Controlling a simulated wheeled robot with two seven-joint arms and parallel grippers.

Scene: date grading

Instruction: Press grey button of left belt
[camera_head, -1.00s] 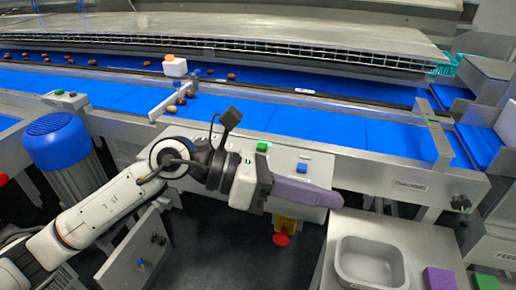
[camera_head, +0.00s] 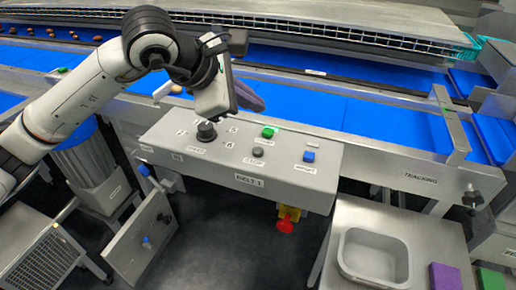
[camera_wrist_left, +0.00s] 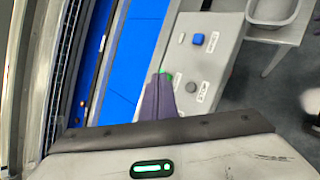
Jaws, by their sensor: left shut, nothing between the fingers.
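The grey button (camera_head: 258,153) sits on the sloped panel marked BELT 1 (camera_head: 225,170), between a black knob (camera_head: 206,131) and a blue button (camera_head: 308,156). A green button (camera_head: 268,132) lies just behind it. My left gripper (camera_head: 250,98) is shut and empty, with purple fingers. In the head view it appears above and behind the panel, apart from the grey button. In the left wrist view the fingers (camera_wrist_left: 158,98) point towards the green button (camera_wrist_left: 167,73), and the grey button (camera_wrist_left: 191,87) shows to their right. My right gripper is not in view.
The blue belt (camera_head: 330,110) runs behind the panel. A red knob (camera_head: 285,226) hangs below the panel. A grey tray (camera_head: 345,262) and a purple block (camera_head: 444,277) are on the table at front right.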

